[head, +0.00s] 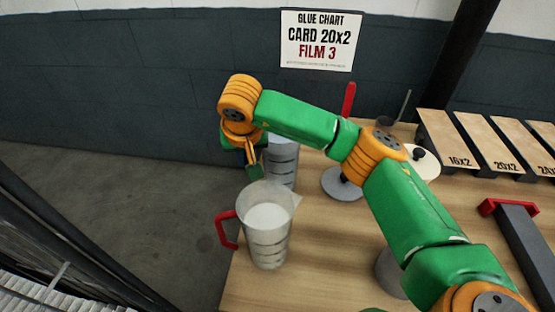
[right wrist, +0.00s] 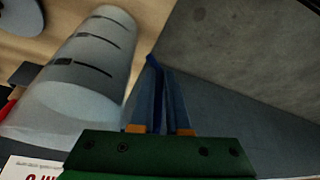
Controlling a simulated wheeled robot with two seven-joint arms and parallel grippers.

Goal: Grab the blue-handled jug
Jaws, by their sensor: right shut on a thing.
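The blue-handled jug (head: 284,162) stands at the left edge of the table, behind the red-handled jug (head: 266,230). It is clear, with dark measuring marks, and shows large in the right wrist view (right wrist: 85,65). My right gripper (head: 251,163) is at its left side, shut on the blue handle (right wrist: 154,75). In the head view the gripper and arm hide the handle and part of the jug's top. The red-handled jug is nearer, upright, and holds something white. My left gripper is not in view.
A grey disc-shaped base (head: 346,184) stands right of the blue-handled jug. Labelled wooden-topped boxes (head: 487,140) line the back right, with a red-and-dark tool (head: 522,240) in front. A sign (head: 317,40) hangs on the wall. Open floor (head: 150,190) lies left of the table.

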